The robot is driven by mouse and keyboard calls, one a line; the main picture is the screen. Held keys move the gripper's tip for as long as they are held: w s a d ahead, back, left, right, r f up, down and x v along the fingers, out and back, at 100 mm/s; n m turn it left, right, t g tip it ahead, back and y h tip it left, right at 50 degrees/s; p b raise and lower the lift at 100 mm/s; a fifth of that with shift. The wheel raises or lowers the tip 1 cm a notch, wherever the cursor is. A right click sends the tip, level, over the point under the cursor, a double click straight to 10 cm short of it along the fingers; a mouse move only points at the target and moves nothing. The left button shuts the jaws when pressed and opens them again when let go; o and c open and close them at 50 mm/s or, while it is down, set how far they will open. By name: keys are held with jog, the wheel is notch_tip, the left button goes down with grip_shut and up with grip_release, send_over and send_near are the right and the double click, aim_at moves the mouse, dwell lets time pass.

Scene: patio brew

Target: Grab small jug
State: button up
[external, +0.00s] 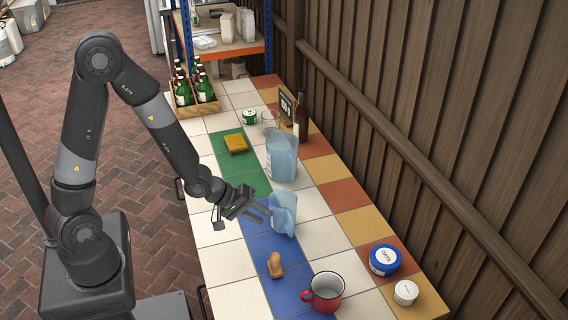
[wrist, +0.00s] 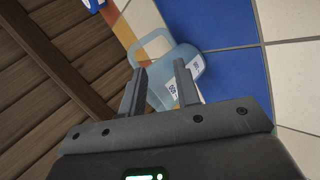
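The small jug (external: 284,212) is translucent blue and stands on the blue tiles of the table, nearer the camera than a larger blue jug (external: 281,158). My gripper (external: 262,212) is at the left side of the small jug, with its fingers pointing at it. In the wrist view the jug (wrist: 184,62) shows its handle and a white label beyond my open fingers (wrist: 158,88). The fingers partly hide the jug. I cannot tell whether they touch it.
A red mug (external: 325,292) and a tan lump-shaped object (external: 275,265) are at the near end of the tiled table. A blue-lidded tub (external: 385,260) and a white tub (external: 406,292) stand near right. A yellow sponge (external: 236,143) and a bottle crate (external: 203,104) are farther back. A wooden fence borders the right.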

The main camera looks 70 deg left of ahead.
aim_at(292, 223)
jog(key=f+n, duration=0.1)
jog(key=n, duration=0.1)
jog(key=d+f+n+t+h, duration=0.1)
jog(key=f+n, duration=0.1)
jog(key=w+d+f+n+t+h, duration=0.1)
jog(key=n, duration=0.1)
jog(key=shift+d+f, duration=0.25)
jog(key=shift+f, duration=0.05)
jog(key=shift+w+d+f+n+t+h, duration=0.2)
jog(key=shift+n+t+h, duration=0.15)
jog(key=shift+n, duration=0.55)
jog(key=shift+d+f+n+t, duration=0.1)
jog(key=shift+n+t, duration=0.45)
jog(key=shift+n, duration=0.45)
jog(key=n+t, duration=0.1)
jog(key=n, duration=0.3)
jog(key=shift+t, duration=0.4)
jog(key=n, duration=0.1)
jog(key=n+t, duration=0.1)
jog(key=n, duration=0.1)
jog(key=a+r+n+t+y, duration=0.1)
jog(key=n, duration=0.1)
jog(key=shift+r, duration=0.1)
jog(key=x, duration=0.7)
jog(key=shift+w+r, duration=0.1)
jog(key=shift+w, duration=0.05)
jog(key=shift+c, duration=0.2)
grip_shut()
